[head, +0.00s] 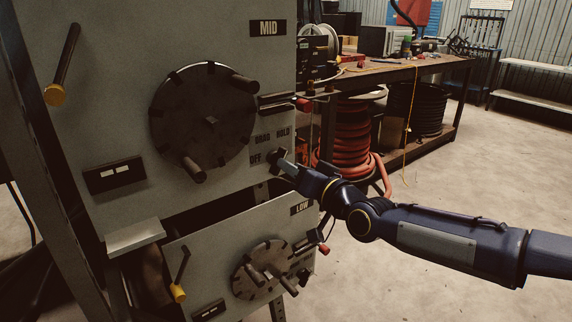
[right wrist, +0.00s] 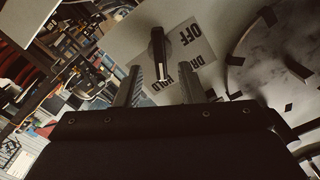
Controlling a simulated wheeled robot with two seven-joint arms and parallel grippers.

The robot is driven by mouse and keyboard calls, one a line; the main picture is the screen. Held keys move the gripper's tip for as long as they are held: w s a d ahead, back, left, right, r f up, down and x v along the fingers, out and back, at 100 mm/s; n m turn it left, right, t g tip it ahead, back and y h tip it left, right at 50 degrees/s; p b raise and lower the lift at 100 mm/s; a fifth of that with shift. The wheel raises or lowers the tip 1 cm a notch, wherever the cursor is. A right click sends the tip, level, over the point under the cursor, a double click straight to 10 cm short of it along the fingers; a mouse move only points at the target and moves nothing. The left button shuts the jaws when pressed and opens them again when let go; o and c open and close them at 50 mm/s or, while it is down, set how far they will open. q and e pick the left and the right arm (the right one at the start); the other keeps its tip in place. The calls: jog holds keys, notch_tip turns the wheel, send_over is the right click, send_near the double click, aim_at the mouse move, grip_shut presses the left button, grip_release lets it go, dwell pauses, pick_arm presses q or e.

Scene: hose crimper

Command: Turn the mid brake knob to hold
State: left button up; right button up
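The mid panel (head: 100,130) carries a "MID" label and a large dark drum wheel (head: 203,115). The mid brake knob (right wrist: 158,48) is a dark lever with a white line, on a plate (right wrist: 195,42) lettered OFF, DRAG and HOLD. The white-lined end points down in the right wrist view; its exact setting is unclear. My right gripper (right wrist: 159,84) is open, its fingers apart on either side of the knob's lower end, with gaps visible. In the head view my right gripper (head: 282,165) is at the lettering and mostly hides the knob. My left gripper is out of view.
The low panel (head: 210,250) with a smaller wheel (head: 262,270) sits below. A yellow-tipped lever (head: 62,65) is at upper left. A workbench (head: 400,70) and hose reels stand behind; the floor at right is clear.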

jog(key=v, duration=0.4)
jog(key=shift+a, duration=0.1)
